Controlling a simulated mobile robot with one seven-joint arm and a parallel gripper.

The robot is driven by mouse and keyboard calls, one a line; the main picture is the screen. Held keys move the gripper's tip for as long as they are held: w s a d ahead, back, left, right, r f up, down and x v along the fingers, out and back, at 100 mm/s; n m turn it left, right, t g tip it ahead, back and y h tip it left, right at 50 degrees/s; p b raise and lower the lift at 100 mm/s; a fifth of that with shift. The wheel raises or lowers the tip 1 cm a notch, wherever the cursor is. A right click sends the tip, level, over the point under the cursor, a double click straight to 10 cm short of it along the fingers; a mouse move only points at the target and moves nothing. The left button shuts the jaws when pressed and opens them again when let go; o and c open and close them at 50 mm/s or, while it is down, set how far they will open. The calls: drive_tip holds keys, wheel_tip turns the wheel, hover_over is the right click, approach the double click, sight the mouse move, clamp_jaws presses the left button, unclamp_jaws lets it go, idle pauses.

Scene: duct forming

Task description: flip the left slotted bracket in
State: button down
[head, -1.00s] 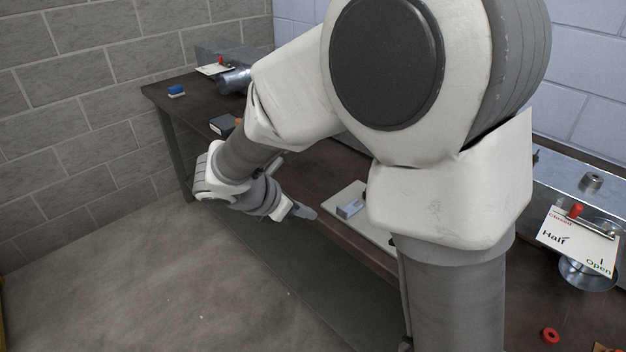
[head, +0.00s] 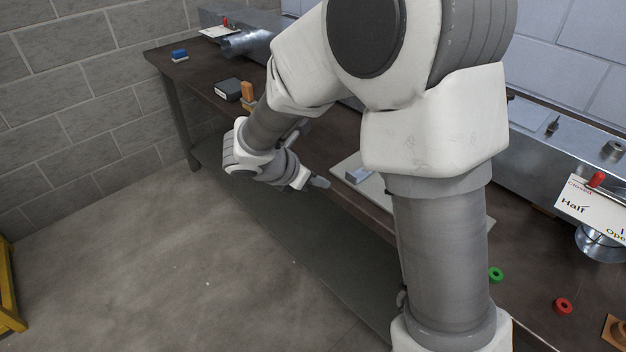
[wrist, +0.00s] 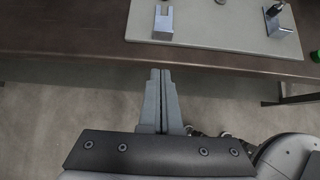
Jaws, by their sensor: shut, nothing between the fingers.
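The left slotted bracket (wrist: 163,24), a small grey metal piece with an open slot, stands near the front left corner of a pale board (wrist: 215,45) in the wrist view. In the head view the bracket (head: 358,174) shows at the left edge of the board (head: 377,189). A second bracket (wrist: 275,20) with a dark pin stands at the board's right in the wrist view. My gripper (wrist: 160,72) is shut and empty, its fingertips just short of the table edge and apart from the bracket. In the head view my gripper (head: 321,183) is beside the table's front edge.
The dark table (head: 300,150) runs along the wall. A metal duct (head: 560,140) with a Closed/Half/Open card (head: 590,206) stands at right. Green (head: 496,274) and red (head: 563,306) rings lie near it. A black box (head: 227,88) and an orange block (head: 248,90) sit farther left. The floor in front is clear.

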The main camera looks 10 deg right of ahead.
sight(350, 180)
drive_tip(key=w+d+f, duration=0.1)
drive_tip(key=w+d+f+b, duration=0.1)
drive_tip(key=d, duration=0.1)
drive_tip(key=w+d+f, duration=0.1)
drive_tip(key=d, duration=0.1)
drive_tip(key=shift+w+f, duration=0.15)
drive_tip(key=shift+w, duration=0.2)
drive_tip(key=shift+w+d, duration=0.25)
drive_tip(key=shift+d, duration=0.15)
